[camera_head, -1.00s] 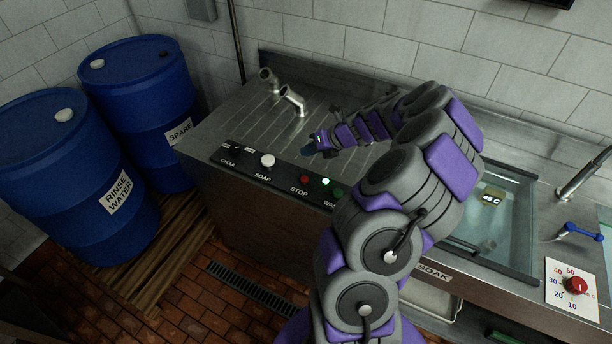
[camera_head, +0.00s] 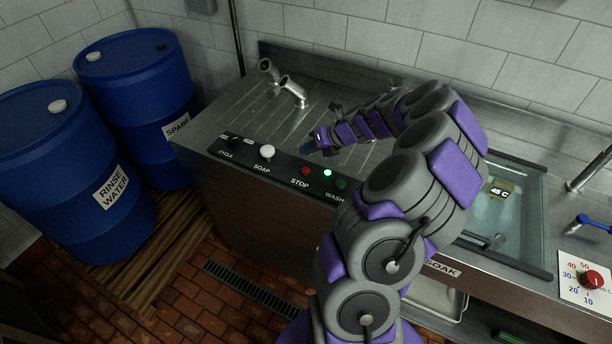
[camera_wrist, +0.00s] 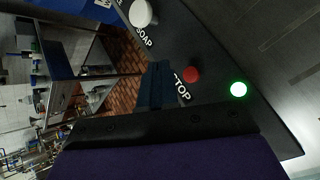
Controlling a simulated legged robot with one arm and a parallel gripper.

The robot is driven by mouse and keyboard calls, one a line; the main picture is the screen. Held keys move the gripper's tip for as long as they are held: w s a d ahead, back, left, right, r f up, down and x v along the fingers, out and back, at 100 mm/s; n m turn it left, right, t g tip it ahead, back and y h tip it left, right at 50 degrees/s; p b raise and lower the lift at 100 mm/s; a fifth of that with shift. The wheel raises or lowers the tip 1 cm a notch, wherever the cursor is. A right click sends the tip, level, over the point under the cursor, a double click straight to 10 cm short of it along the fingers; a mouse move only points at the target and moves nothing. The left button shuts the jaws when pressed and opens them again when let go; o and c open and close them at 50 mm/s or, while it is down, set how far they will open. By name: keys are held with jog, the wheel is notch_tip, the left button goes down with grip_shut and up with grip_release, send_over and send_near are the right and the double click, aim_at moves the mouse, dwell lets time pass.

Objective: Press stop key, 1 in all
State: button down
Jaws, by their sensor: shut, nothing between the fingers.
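The stop key is a red round button (camera_head: 305,171) above the STOP label on the dark control panel (camera_head: 240,160) at the counter's front edge. In the wrist view the red button (camera_wrist: 191,75) sits just right of my fingers, beside the partly covered STOP label. My gripper (camera_head: 308,149) is shut and empty. In the head view its tip shows just behind the red button, over the metal counter. In the wrist view the dark shut fingers (camera_wrist: 157,85) show left of the button. I see no contact with the button; the height of the tip above the panel is hard to tell.
A lit green lamp (camera_head: 327,173) is right of the red button, with a dark green WASH button (camera_head: 341,184) beyond. A white SOAP button (camera_head: 267,151) is to the left. Taps (camera_head: 292,91) stand behind. A water-filled sink (camera_head: 500,215) is at right, blue barrels (camera_head: 60,170) at left.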

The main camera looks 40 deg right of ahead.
notch_tip(320, 180, down, 3)
jog(key=b, duration=0.3)
jog(key=shift+r, duration=0.15)
jog(key=shift+d+f+p, duration=0.1)
jog(key=shift+f+p, duration=0.45)
jog(key=shift+f, duration=0.55)
jog(key=shift+f+p, duration=0.2)
jog(key=shift+p, duration=0.55)
dwell(0.4)
jog(key=shift+f+p, duration=0.35)
jog(key=shift+f, duration=0.3)
dwell(1.1)
jog(key=shift+r, duration=0.15)
jog(key=shift+r+p, duration=0.8)
jog(key=shift+p, duration=0.65)
jog(key=shift+r, duration=0.1)
notch_tip(320, 180, up, 5)
jog(key=p, duration=0.6)
